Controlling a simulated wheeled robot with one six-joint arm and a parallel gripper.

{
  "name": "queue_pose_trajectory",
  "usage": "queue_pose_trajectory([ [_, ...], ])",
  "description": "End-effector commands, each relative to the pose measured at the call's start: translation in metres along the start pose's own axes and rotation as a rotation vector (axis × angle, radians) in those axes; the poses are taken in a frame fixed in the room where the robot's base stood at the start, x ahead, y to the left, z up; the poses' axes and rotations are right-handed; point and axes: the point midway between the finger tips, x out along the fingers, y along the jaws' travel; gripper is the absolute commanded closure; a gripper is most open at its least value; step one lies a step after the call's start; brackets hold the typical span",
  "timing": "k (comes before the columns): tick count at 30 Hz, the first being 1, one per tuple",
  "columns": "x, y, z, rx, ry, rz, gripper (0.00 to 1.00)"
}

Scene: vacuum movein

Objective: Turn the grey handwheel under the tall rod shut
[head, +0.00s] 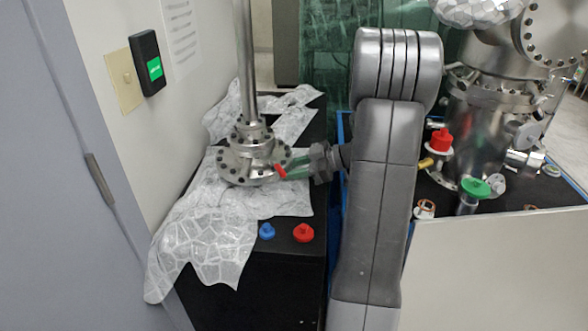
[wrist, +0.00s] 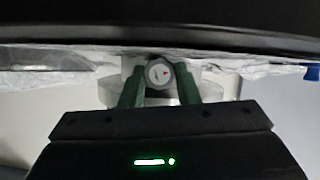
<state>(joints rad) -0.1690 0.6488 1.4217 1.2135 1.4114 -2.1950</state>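The tall rod (head: 246,60) stands upright on a bolted metal flange (head: 240,165) on the cloth-draped black cabinet. In the head view my gripper (head: 287,171) reaches in from the right, low beside the flange. The handwheel cannot be made out there. A small red piece shows at the fingertips.
Crinkled foil-like cloth (head: 200,232) covers much of the black cabinet top. A blue knob (head: 266,231) and a red knob (head: 303,232) stand near its front edge. The wall with a black box (head: 147,62) is at left; a metal chamber (head: 475,125) stands at right.

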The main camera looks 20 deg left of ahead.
Motion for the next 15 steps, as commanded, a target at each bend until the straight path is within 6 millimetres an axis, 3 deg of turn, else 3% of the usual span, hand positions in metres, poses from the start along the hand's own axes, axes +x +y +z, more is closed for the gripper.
queue_pose_trajectory([
  [3, -0.0002, 0.0000, 0.0000, 0.000, 0.000, 0.000, 0.94],
  [15, 0.0003, 0.0016, 0.0012, 0.176, 0.001, -0.074, 0.93],
])
